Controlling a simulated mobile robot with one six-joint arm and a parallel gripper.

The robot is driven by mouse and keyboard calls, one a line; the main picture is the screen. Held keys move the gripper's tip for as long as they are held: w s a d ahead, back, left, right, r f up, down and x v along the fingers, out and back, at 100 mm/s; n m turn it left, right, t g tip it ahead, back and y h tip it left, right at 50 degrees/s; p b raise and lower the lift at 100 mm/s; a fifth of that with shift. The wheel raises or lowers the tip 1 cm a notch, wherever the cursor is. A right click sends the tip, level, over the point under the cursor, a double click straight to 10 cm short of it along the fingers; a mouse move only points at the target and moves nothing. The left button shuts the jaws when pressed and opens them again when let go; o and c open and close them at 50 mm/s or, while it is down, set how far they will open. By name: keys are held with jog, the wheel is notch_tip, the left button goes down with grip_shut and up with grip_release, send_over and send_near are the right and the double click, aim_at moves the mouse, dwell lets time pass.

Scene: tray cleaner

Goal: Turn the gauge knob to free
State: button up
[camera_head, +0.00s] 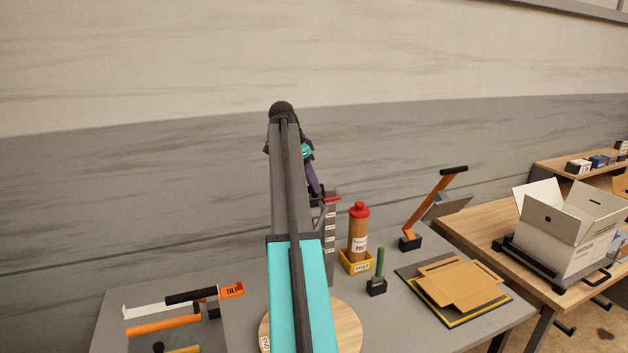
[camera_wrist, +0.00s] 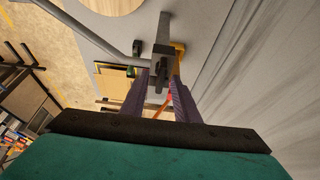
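The height gauge is a tall grey post (camera_head: 330,235) with white labels, standing on the grey bench behind my arm. A red pointer (camera_head: 332,199) shows near its top. In the wrist view the post (camera_wrist: 163,28) runs away from me, with a dark block (camera_wrist: 160,50) on it at my fingertips. My gripper (camera_wrist: 162,77) has its two purple fingers apart, on either side of a small dark part that may be the knob. I cannot tell whether they press on it. In the head view my arm hides most of the gripper and the knob.
A round wooden disc (camera_head: 347,325) lies at the post's foot. A red-capped bottle (camera_head: 358,230) in a yellow holder (camera_head: 356,262), a green-handled tool (camera_head: 379,265), an orange lever (camera_head: 425,210) and flat cardboard (camera_head: 462,284) stand to the right. An orange-tagged tilt handle (camera_head: 192,297) is at left.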

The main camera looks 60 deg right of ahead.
jog(key=shift+s+d+f, duration=0.1)
jog(key=shift+f, duration=0.15)
jog(key=shift+c, duration=0.3)
grip_shut()
jog(key=shift+d, duration=0.1)
